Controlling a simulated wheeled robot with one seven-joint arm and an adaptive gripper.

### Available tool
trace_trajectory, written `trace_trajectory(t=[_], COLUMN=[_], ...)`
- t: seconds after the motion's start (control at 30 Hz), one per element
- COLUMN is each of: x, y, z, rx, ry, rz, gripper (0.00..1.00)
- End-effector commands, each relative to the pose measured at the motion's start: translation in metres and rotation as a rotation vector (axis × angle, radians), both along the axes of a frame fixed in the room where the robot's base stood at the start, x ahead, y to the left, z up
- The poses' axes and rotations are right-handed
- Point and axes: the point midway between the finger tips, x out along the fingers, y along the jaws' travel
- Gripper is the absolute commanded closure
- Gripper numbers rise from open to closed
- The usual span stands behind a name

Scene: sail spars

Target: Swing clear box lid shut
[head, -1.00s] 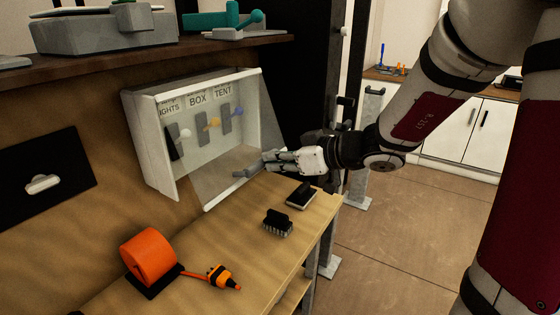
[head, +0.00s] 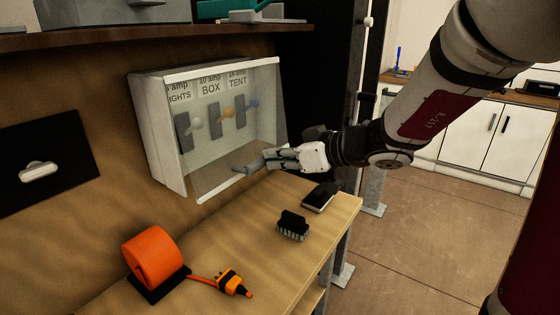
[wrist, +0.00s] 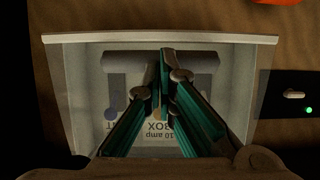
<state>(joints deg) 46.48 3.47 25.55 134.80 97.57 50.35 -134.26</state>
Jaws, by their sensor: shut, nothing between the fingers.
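A pale box (head: 157,135) is mounted on the wooden wall, with its clear lid (head: 228,172) across the front. Through the lid I see several coloured switch knobs and labels, including "BOX" and "TENT". The lid's white lower edge (head: 215,192) is close to the box's bottom; I cannot tell if a small gap is left. My gripper (head: 262,162) is shut and empty, at the lower right of the lid. I cannot tell whether it touches the lid. In the wrist view, the closed fingers (wrist: 167,62) overlap a grey bar (wrist: 205,62) in front of the upside-down "BOX" label.
The workbench (head: 210,250) below holds an orange reel (head: 153,258) with a cord and plug (head: 233,284), a black brush (head: 293,225) and a dark block (head: 321,197). A shelf (head: 150,38) runs above the box. A black panel (head: 70,175) is on the wall to the left.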

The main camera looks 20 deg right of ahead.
Motion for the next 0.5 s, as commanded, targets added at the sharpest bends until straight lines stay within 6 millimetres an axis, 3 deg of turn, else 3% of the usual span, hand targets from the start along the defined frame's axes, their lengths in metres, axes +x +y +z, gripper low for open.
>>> trace_trajectory(t=[0.5], x=[0.0131], y=[0.01], z=[-0.0077], rx=[0.0], ry=[0.0], rz=[0.001], gripper=[1.0])
